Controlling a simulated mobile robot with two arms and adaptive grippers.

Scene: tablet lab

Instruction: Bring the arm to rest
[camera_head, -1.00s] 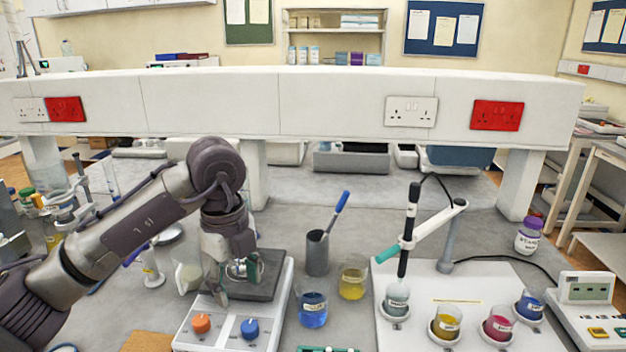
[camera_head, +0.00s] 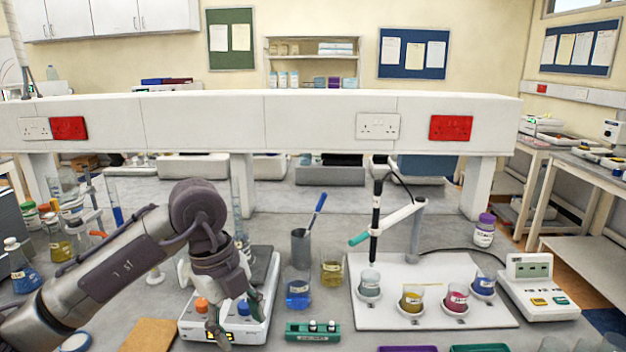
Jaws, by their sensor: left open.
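My left arm comes in from the left. Its gripper (camera_head: 232,318) points down over the front of the white stirrer hotplate (camera_head: 256,333), near its orange and blue knobs. The jaws are open, and I see nothing between them. Part of the hotplate's dark top (camera_head: 262,268) is hidden behind my wrist. My right gripper is not in view.
Right of the hotplate stand a blue beaker (camera_head: 298,292), a yellow beaker (camera_head: 332,272) and a grey pot with a blue-handled tool (camera_head: 301,248). A green rack (camera_head: 312,332) lies in front. A white board (camera_head: 385,318) with several beakers and a probe stand is further right.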

